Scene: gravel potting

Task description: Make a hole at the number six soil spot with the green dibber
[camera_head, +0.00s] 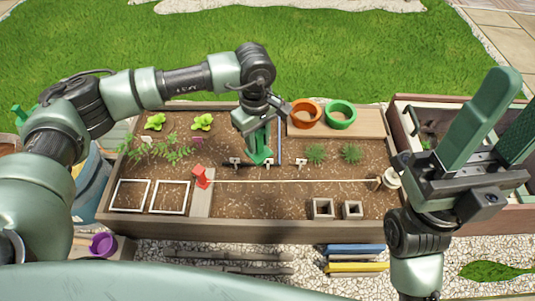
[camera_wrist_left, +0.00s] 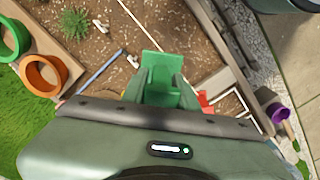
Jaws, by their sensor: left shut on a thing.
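My left gripper (camera_head: 259,144) is low over the middle of the soil bed, shut on the bright green dibber (camera_head: 261,157). In the left wrist view the dibber (camera_wrist_left: 162,80) shows between the fingers as a broad green piece; its lower end is hidden, so I cannot tell whether it touches the soil. Small white markers (camera_head: 301,163) stand in a row by the gripper. Their numbers are too small to read, so I cannot tell which spot is six. My right gripper (camera_head: 500,127) is open and empty, raised at the right.
A wooden planter (camera_head: 240,232) frames the soil. An orange pot (camera_head: 305,113) and a green pot (camera_head: 341,115) stand on a board at the back right. A red-topped piece (camera_head: 202,177), white square frames (camera_head: 130,195) and grey square blocks (camera_head: 322,208) are nearer. A blue stick (camera_head: 280,142) lies beside the gripper.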

